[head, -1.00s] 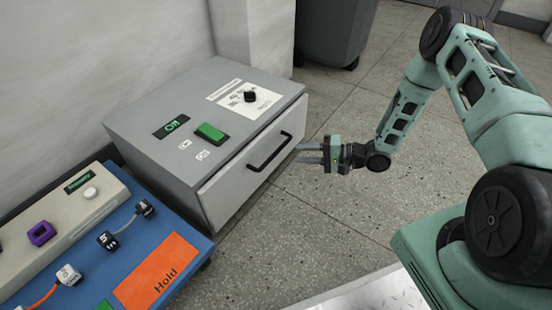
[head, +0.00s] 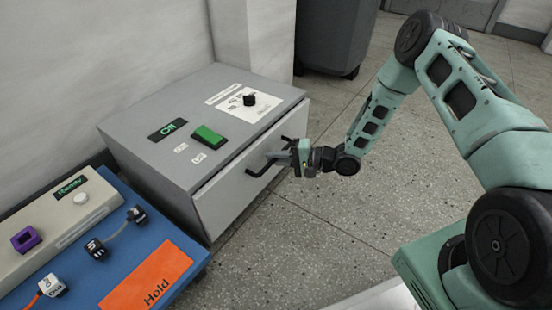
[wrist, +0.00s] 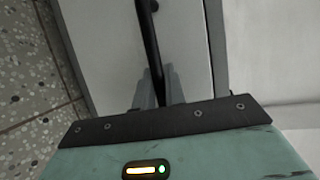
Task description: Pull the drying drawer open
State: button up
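The drying drawer's light grey front (head: 235,200) is on the near right side of the grey cabinet (head: 150,165). It sits flush or nearly flush with the cabinet. A black bar handle (head: 258,172) runs across the front. My gripper (head: 284,155) is at the handle's middle in the head view, its fingers pointing at the drawer front. In the wrist view the dark handle bar (wrist: 150,45) passes between the two grey fingers (wrist: 160,88). The fingers lie close on both sides of it and look shut on it. Part of the handle is hidden by my gripper.
The blue-topped bench (head: 90,240) with an orange Hold patch (head: 155,275) stands left of the cabinet. A dark bin (head: 335,40) stands behind. The speckled floor (head: 300,235) before the drawer is clear.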

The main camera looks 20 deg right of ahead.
grip_shut()
jog(key=s+d+p, duration=0.5)
jog(key=s+d, duration=0.4)
jog(key=s, duration=0.3)
jog(key=s+d+p, duration=0.6)
jog(key=s+d, duration=0.3)
jog(key=s, duration=0.3)
jog(key=shift+s+p, duration=0.3)
jog(key=shift+s, duration=0.1)
jog(key=o, duration=0.6)
grip_release()
jog(key=p+v, duration=0.5)
jog(key=v, duration=1.2)
jog(key=shift+d, duration=0.2)
jog(key=shift+s, duration=0.1)
